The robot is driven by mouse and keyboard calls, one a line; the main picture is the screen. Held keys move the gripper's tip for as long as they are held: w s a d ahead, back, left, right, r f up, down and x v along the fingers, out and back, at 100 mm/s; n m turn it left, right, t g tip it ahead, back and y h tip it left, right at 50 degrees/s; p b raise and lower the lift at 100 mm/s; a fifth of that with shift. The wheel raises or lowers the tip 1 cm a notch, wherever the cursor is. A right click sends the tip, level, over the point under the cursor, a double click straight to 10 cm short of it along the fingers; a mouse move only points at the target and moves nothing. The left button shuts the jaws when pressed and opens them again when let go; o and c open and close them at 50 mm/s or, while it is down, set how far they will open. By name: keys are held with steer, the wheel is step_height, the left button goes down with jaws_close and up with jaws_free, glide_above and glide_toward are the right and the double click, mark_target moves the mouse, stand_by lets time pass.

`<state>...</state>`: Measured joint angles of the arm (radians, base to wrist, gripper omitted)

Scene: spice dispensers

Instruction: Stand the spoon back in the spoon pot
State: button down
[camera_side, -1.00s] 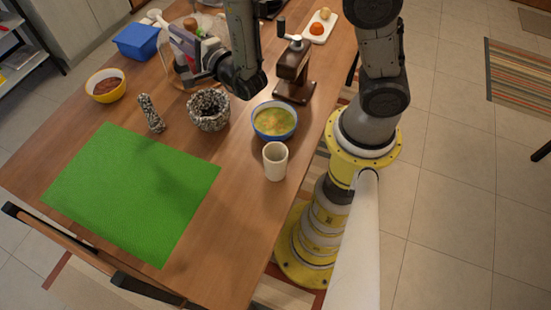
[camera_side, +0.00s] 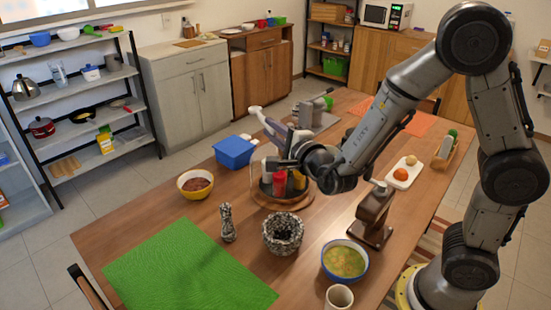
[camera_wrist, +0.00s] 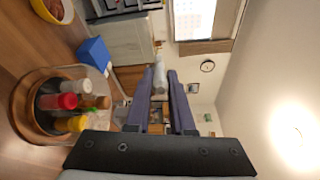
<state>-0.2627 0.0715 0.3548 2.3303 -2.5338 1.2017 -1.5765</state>
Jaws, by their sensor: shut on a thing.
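My gripper (camera_side: 275,132) is up over the turntable of jars, its fingers pointing to the upper left. It is shut on the spoon (camera_side: 256,110), a pale piece of which sticks out past the fingertips. In the wrist view the pale spoon (camera_wrist: 159,76) shows between the two purple-grey fingers of my gripper (camera_wrist: 161,85), and part of it is hidden by them. A plain cream pot (camera_side: 339,297), which looks like the spoon pot, stands upright at the front edge of the picture, partly cut off. The spoon is well away from it, in the air.
The round wooden turntable (camera_side: 283,200) with several jars is below my gripper. A blue box (camera_side: 235,151), yellow bowl (camera_side: 195,185), stone mortar (camera_side: 283,235), soup bowl (camera_side: 345,260) and wooden grinder (camera_side: 372,215) stand around it. The green mat (camera_side: 185,270) is bare.

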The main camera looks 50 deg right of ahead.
steer(key=shift+m+g, duration=0.3)
steer(key=shift+g, duration=0.1)
step_height(320, 180, up, 5)
steer(key=shift+s+d+r, duration=0.1)
steer(key=shift+s+d, duration=0.05)
steer(key=s+d+r+m+g+h, duration=0.2)
steer(key=s+d+m+g+h, duration=0.25)
steer(key=s+m+g, duration=0.85)
steer(key=s+a+f+m+g+y, duration=0.3)
steer(key=s+a+m+y, duration=0.4)
steer(key=s+a+m, duration=0.75)
step_height(320, 180, down, 18)
steer(key=n, duration=0.1)
steer(key=shift+s+a+r+n+t, duration=0.2)
steer(key=shift+s+a+n+t, duration=0.15)
steer(key=shift+a+t, duration=0.1)
steer(key=shift+y, duration=0.25)
